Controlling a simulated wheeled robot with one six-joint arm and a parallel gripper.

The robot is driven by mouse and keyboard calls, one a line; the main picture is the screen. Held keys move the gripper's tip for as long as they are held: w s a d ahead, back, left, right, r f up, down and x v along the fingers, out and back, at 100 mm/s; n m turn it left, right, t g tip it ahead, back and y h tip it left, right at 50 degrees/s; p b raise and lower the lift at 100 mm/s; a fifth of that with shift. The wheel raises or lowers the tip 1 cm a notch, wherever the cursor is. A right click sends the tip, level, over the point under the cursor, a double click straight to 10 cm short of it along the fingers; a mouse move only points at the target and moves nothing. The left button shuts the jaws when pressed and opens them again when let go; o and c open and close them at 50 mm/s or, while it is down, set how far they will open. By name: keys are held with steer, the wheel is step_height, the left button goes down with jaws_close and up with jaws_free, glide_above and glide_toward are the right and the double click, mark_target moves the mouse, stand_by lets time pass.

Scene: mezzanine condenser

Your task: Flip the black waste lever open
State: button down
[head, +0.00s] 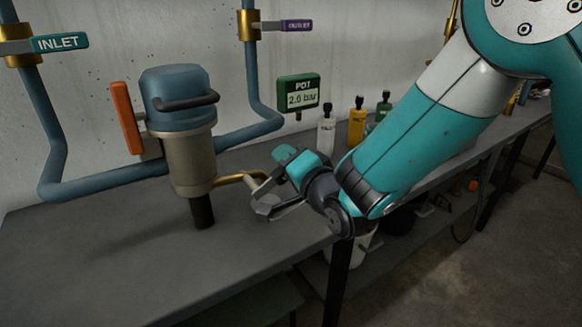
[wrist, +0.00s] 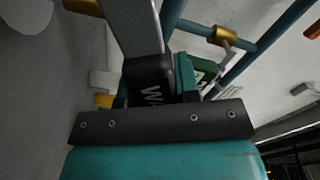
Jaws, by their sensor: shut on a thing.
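The black waste lever (wrist: 150,85) shows in the wrist view as a black block with the pale letters "WA", partly hidden by a grey finger and the dark bar of my gripper. In the head view I cannot make it out behind my gripper. My gripper (head: 268,195) is at the end of the brass outlet pipe (head: 238,178), on the right of the metal pot (head: 190,160). It is shut on the lever. How far the lever is turned cannot be told.
The teal INLET lever (head: 60,42) and purple OUTLET lever (head: 292,26) sit on the blue pipes above. An orange handle (head: 126,118) stands left of the pot. A POT display (head: 298,93) reads 2.6 bar. Bottles (head: 357,122) stand behind my arm. The bench's left front (head: 110,250) is clear.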

steer(key=s+a+r+n+b, duration=0.4)
steer(key=a+n+b, duration=0.2)
steer(key=n, duration=0.6)
steer(key=shift+n+b, duration=0.4)
steer(key=shift+b, duration=0.45)
steer(key=c, duration=0.8)
jaws_free()
steer(key=shift+s+r, duration=0.1)
steer(key=shift+r, duration=0.05)
steer(key=shift+c, duration=0.2)
steer(key=b+v, duration=0.4)
steer(key=v, duration=1.3)
steer(key=shift+d, duration=0.2)
steer(key=shift+s, duration=0.1)
